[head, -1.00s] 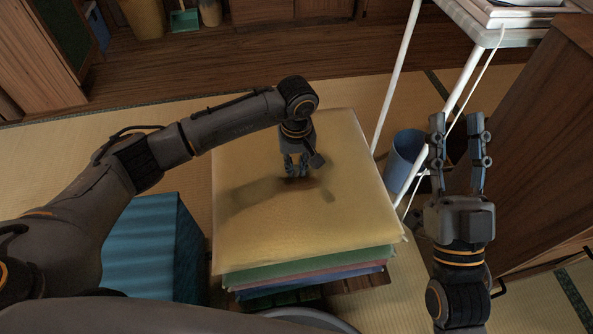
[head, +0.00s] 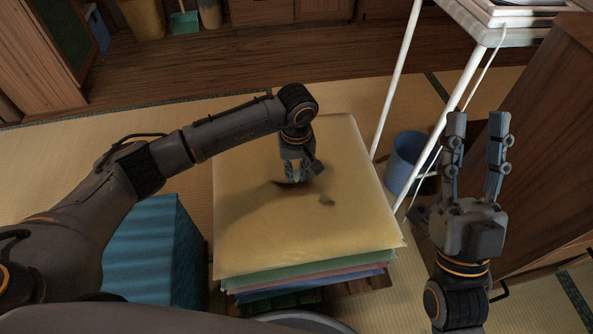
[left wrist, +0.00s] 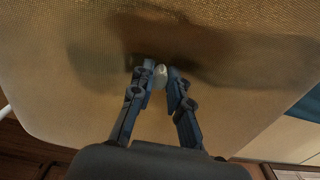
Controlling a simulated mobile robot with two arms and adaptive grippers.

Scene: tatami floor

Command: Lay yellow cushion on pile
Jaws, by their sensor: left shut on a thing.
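The yellow cushion (head: 350,225) lies flat over the pile, roughly lined up with it. Under its front edge show the edges of a green cushion (head: 300,270), a pink one and a blue one (head: 320,285). I cannot tell whether it touches the green one everywhere. My left gripper (head: 292,180) points down at the middle of the yellow cushion and is shut on it. In the left wrist view, a small pale knob (left wrist: 160,76) shows between its fingertips, with the cushion (left wrist: 230,30) around it. My right gripper (head: 477,122) is open and empty, off to the right.
A blue bin (head: 405,160) and a white-legged stand (head: 400,80) are close right of the pile. A wooden cabinet (head: 545,150) is at the far right. A blue block-shaped thing (head: 150,250) is at the left, near my left arm. Tatami is clear behind the pile.

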